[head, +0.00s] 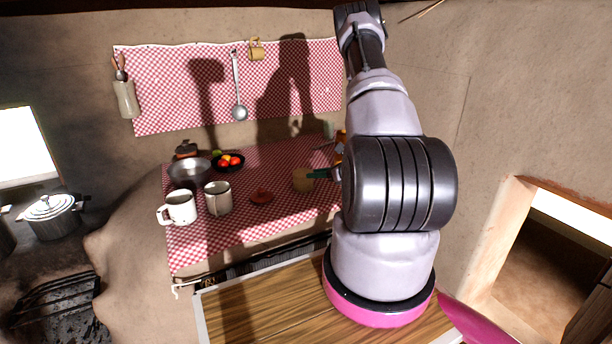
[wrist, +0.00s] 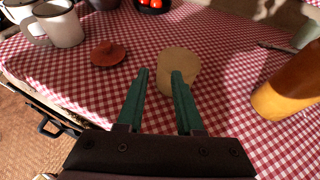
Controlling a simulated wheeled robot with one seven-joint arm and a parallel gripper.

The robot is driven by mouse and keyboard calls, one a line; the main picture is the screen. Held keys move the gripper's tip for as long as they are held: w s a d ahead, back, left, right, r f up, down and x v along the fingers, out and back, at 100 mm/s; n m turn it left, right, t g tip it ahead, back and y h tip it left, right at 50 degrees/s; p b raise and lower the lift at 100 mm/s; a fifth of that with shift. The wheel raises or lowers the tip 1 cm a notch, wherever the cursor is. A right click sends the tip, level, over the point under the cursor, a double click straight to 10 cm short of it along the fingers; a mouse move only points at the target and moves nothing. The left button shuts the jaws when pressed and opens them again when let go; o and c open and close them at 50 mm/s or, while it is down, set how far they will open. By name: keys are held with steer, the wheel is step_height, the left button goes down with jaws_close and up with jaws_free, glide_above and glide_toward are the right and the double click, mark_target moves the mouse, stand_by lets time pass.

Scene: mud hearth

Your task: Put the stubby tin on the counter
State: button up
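A short tan cylinder, which looks like the stubby tin (head: 302,181), stands upright on the red-checked cloth of the counter (head: 240,236). In the wrist view the tin (wrist: 181,62) is just beyond the fingertips, with its left part showing between them and the right finger overlapping it. My gripper (head: 318,174) is open, its two green fingers apart with nothing held. It also shows in the wrist view (wrist: 160,73). I cannot tell whether a finger touches the tin. My arm hides the right end of the counter in the head view.
A red-brown lid (head: 262,197) lies left of the tin. A grey mug (head: 218,198), white mug (head: 178,208), metal bowl (head: 189,173) and dark bowl of red fruit (head: 229,162) are further left. An orange-brown cylinder (wrist: 288,84) stands to the right. Cloth in front is clear.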

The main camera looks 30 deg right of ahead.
steer(key=s+a+r+n+g+y, duration=0.35)
steer(key=a+r+n, duration=0.45)
steer(key=r, duration=0.5)
steer(key=s+a+r+n+g+y, duration=0.2)
steer(key=s+a+r+n+g, duration=0.3)
steer(key=a+r, duration=0.7)
steer(key=s+r+n+t+h, duration=0.3)
steer(key=s+r+n+h, duration=0.6)
steer(key=s+r+n, duration=0.5)
steer(key=s+r, duration=0.2)
steer(key=s, duration=0.2)
steer(key=shift+s+a+r, duration=0.15)
steer(key=shift+s+a, duration=0.05)
steer(key=shift+s, duration=0.15)
